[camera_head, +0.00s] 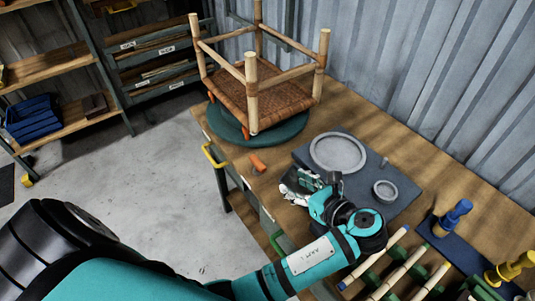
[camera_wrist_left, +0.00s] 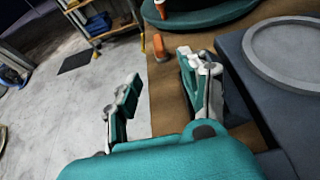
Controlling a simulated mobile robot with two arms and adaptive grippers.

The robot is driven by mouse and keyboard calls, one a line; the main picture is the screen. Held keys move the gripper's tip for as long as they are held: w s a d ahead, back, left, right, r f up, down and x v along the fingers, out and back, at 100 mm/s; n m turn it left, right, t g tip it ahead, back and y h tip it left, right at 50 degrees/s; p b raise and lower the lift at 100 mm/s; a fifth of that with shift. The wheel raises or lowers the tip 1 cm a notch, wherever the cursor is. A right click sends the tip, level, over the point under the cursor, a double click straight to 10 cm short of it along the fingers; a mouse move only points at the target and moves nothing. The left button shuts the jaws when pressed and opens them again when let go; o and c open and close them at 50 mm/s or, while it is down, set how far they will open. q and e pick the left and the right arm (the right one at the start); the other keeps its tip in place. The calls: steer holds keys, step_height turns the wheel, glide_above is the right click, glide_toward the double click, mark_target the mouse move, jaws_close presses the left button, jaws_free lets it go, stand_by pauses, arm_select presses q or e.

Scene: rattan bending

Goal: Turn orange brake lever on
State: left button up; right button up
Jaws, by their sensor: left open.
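The orange brake lever (camera_head: 258,163) sits on the wooden bench near its front edge, beside the round green turntable (camera_head: 281,132). In the left wrist view the lever (camera_wrist_left: 159,46) is upright, ahead of the jaws and between their directions. My left gripper (camera_head: 302,187) is to the right of the lever in the head view, over the bench near the grey plate, and apart from the lever. In the wrist view its two fingers (camera_wrist_left: 158,78) are wide apart with nothing between them. My right gripper is not seen.
An upturned rattan stool (camera_head: 265,95) rests on the turntable. A dark plate (camera_head: 400,190) with a large ring (camera_head: 338,152) lies on the bench. Yellow (camera_head: 214,156) and green (camera_head: 276,241) handles stick out at the front. Poles (camera_head: 405,270) lie at the lower right.

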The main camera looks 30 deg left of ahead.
arm_select(q)
glide_toward(259, 163)
steer(key=shift+s+a, duration=0.1)
steer(key=shift+a, duration=0.1)
steer(key=x, duration=0.8)
steer(key=shift+d, duration=0.1)
steer(key=shift+w+a+f, duration=0.3)
steer(key=shift+w+a, duration=0.1)
steer(key=shift+a, duration=0.25)
steer(key=shift+c, duration=0.2)
jaws_close()
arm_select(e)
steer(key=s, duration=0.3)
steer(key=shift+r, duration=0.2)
